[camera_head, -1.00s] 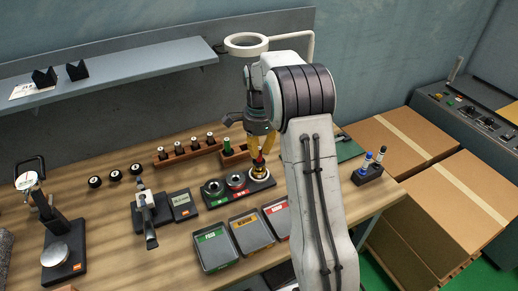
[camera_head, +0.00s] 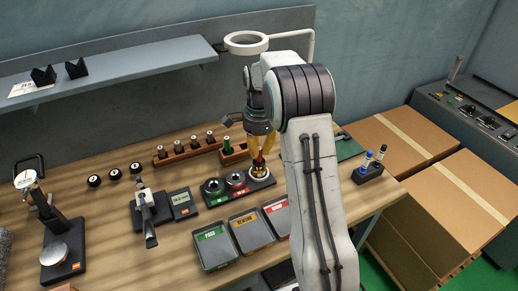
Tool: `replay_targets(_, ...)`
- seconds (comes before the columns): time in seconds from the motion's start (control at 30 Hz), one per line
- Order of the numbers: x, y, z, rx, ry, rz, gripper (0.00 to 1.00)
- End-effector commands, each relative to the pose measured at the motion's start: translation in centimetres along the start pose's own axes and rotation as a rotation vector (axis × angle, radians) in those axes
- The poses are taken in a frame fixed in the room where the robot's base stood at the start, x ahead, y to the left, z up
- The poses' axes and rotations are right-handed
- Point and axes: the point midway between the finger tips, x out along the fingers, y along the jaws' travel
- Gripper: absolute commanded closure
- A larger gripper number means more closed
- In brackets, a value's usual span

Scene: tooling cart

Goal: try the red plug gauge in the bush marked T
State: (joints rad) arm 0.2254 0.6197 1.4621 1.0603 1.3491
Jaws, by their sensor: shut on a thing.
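My gripper (camera_head: 262,148), with yellow fingers, is shut on the red plug gauge (camera_head: 259,163) over the right end of a dark bush stand. The gauge looks about upright and only a little of it shows. Its lower end meets the brass-coloured bush (camera_head: 259,173); I cannot tell whether it is inside the bore or just above it. I cannot read the letters marking the bushes.
Green, yellow and red labelled trays (camera_head: 214,248) stand in front of the bush stand. Wooden racks with gauges (camera_head: 188,153) lie behind. A caliper stand (camera_head: 147,214) and display (camera_head: 182,204) are left. A marker holder (camera_head: 368,172) is right of my arm. A ring lamp (camera_head: 246,42) hangs above.

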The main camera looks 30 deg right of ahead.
Motion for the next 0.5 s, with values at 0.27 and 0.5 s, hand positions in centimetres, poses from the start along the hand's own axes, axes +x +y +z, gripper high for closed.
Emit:
replay_targets(0.27,0.21,-0.01,0.0,0.0,0.0,0.0,1.0)
replay_targets(0.5,0.38,-0.01,0.0,0.0,0.0,0.0,1.0)
